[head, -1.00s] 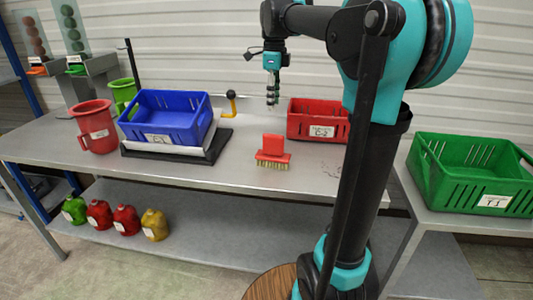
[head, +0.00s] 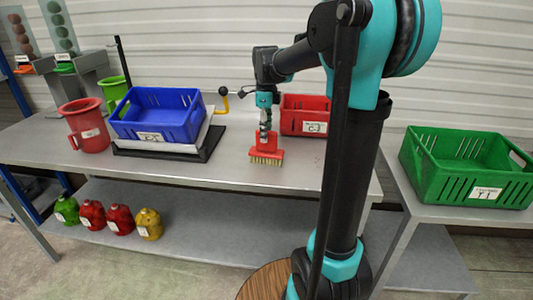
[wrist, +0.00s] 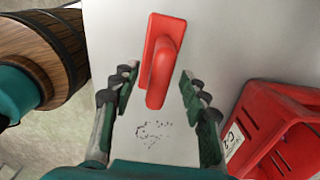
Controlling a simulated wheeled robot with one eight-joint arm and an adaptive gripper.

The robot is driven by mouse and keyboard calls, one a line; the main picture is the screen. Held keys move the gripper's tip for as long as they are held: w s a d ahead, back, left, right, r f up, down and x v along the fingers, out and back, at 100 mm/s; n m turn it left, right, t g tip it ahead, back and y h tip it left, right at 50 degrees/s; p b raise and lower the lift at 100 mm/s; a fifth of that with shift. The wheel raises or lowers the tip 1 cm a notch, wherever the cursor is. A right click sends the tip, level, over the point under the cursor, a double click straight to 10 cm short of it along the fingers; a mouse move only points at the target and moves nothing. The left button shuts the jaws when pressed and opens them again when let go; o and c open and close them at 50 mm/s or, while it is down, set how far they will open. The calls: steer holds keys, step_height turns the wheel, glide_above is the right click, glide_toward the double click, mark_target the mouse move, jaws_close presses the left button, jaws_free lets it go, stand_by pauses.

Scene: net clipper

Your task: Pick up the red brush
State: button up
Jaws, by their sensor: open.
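The red brush (head: 267,153) stands bristles-down on the grey table, its red block-like handle upward and pale bristles below. In the wrist view the red brush (wrist: 160,55) lies between and partly beyond the two fingers, its handle running lengthwise between them. My gripper (head: 265,135) points down at the brush and overlaps its top in the head view. In the wrist view my gripper (wrist: 157,80) is open, with a gap on each side of the handle. The bristles are hidden in the wrist view.
A red crate (head: 303,116) stands close behind and right of the brush. A blue crate (head: 158,116) sits on a scale-like stand to the left, with a red jug (head: 90,130) beyond it. A green crate (head: 468,166) is on the right table. Dark crumbs lie near the brush.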

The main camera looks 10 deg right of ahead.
mark_target(267, 151)
step_height(267, 151, down, 4)
steer(key=shift+d+f, duration=0.1)
steer(key=shift+c, duration=0.3)
jaws_close()
